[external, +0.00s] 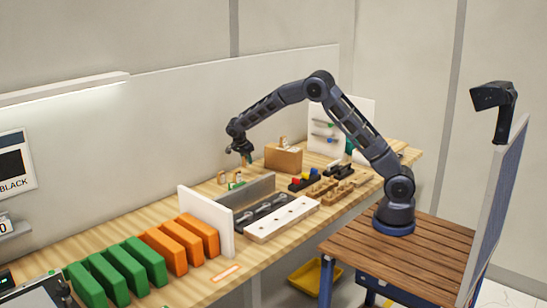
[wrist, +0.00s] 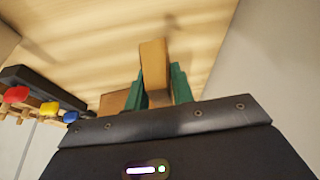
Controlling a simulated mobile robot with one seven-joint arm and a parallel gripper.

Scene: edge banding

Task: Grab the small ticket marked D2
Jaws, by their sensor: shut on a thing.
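My gripper (wrist: 157,82) has green fingers, shut on a small flat tan piece (wrist: 153,62) that stands up between them. It looks like a small ticket, but no D2 marking is readable on it. In the external view my gripper (external: 244,158) points down above the far part of the bench, left of a brown wooden box (external: 283,158). Small tan upright pieces (external: 221,177) stand on the bench below and left of the gripper. The held piece cannot be clearly made out in the external view.
A grey upright panel (external: 247,190) and a white divider (external: 206,221) stand nearer on the bench. A dark rack with red, yellow and blue parts (wrist: 45,108) lies left in the wrist view. Orange blocks (external: 182,246) and green blocks (external: 117,272) line the near left.

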